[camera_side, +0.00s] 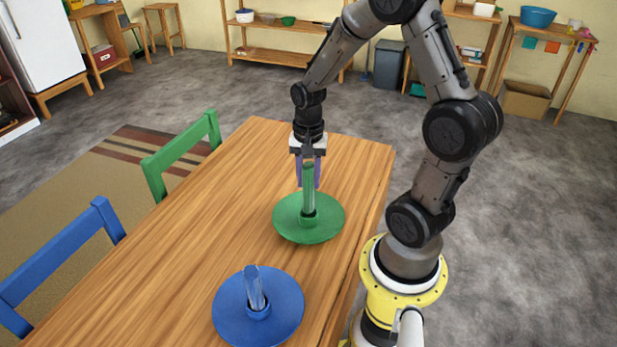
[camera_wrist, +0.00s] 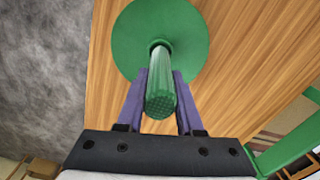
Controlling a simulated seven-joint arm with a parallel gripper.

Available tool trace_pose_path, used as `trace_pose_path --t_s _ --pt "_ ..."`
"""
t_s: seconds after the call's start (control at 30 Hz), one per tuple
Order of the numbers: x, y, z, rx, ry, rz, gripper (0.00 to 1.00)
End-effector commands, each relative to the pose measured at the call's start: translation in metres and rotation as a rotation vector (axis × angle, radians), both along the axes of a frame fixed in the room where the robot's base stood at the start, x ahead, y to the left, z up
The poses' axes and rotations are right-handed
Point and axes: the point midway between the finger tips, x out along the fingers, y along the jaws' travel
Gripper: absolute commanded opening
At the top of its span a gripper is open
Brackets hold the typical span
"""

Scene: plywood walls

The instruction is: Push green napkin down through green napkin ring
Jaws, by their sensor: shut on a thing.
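The green napkin (camera_side: 308,187) is a rolled upright cylinder standing over the green plate (camera_side: 285,221). Its lower end is inside the green napkin ring (camera_side: 308,221) at the plate's middle, and most of its length rises above the ring. My gripper (camera_side: 308,183) points down and is shut on the upper part of the napkin. In the wrist view, the two purple fingers lie on either side of the napkin (camera_wrist: 161,95), whose top end faces the camera. The ring (camera_wrist: 160,45) is partly hidden behind the napkin, on the green plate (camera_wrist: 195,30).
A blue plate (camera_side: 285,315) with a blue napkin (camera_side: 254,287) upright in a blue ring (camera_side: 259,311) stands nearer on the wooden table (camera_side: 190,250). A green chair (camera_side: 180,155) and a blue chair (camera_side: 60,260) line the left edge. Table around the green plate is clear.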

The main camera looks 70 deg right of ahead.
Motion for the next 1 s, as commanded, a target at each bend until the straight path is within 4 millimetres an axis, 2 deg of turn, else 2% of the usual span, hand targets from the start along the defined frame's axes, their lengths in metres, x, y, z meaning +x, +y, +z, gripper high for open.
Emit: trace_pose_path --t_s 1.0 --pt "-0.0002 0.0003 -0.0067 0.0 0.0 0.0 0.0"
